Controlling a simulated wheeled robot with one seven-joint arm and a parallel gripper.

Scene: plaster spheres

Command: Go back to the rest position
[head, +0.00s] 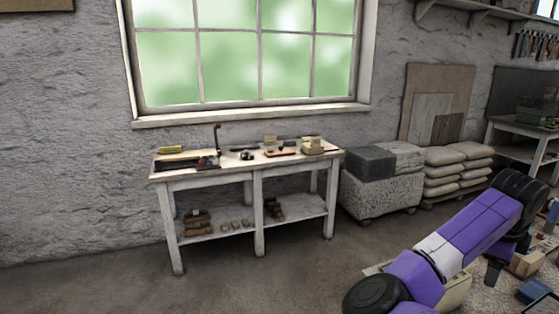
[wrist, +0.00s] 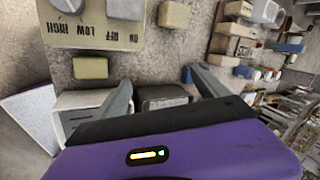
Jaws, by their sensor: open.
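My gripper (wrist: 161,78) shows in the wrist view with its two grey fingers spread apart and nothing between them that it holds. A dark grey block (wrist: 163,97) lies partly hidden behind my gripper's body. In the head view my purple arm (head: 480,225) reaches across the lower right. I cannot make out the gripper's fingers there.
A white workbench (head: 206,178) with tools stands under the window. Stone blocks (head: 378,200), stacked sacks (head: 457,172) and leaning boards (head: 437,90) line the wall to its right. Another table (head: 520,150) stands at far right. The floor (head: 110,285) at lower left is clear.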

